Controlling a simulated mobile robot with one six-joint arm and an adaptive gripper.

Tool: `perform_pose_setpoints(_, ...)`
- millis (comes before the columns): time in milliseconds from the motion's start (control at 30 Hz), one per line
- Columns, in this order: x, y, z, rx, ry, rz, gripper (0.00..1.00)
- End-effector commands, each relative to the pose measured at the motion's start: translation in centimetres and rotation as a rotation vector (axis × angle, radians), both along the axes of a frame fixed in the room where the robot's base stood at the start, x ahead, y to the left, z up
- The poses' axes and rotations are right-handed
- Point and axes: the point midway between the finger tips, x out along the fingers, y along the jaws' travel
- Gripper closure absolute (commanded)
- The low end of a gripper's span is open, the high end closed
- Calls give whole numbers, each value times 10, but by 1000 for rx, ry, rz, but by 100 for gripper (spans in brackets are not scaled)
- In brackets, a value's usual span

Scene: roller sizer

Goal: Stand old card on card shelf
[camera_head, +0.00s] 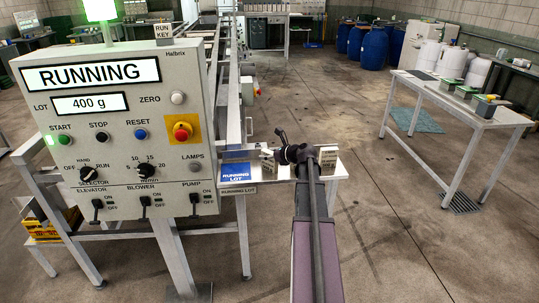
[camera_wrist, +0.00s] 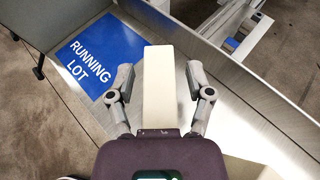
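A pale cream block-like piece (camera_wrist: 160,90), possibly the old card, stands between the fingers of my gripper (camera_wrist: 162,75) in the wrist view. The fingers are open, with a gap on each side of it. In the head view my gripper (camera_head: 290,154) is over a metal shelf (camera_head: 262,174), beside a small cream card (camera_head: 267,154) partly hidden by it. Another cream card with dark print (camera_head: 328,158) stands just right of my gripper. A blue RUNNING LOT plate (camera_head: 236,172) lies on the shelf at left, also in the wrist view (camera_wrist: 88,62).
The control panel (camera_head: 115,120) with a red stop button (camera_head: 182,131) stands close on the left. Metal rails run behind the shelf. A table (camera_head: 455,100) with boxes is at right, blue barrels (camera_head: 375,46) at the back. The floor between is mostly clear.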

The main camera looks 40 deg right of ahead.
Motion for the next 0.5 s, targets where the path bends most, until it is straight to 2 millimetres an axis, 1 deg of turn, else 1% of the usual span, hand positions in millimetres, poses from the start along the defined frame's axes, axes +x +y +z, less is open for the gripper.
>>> perform_pose_setpoints(400, 0, 0, 4, 0, 0, 0, 32)
perform_pose_setpoints(500, -8, -2, 7, 1, 0, -1, 32)
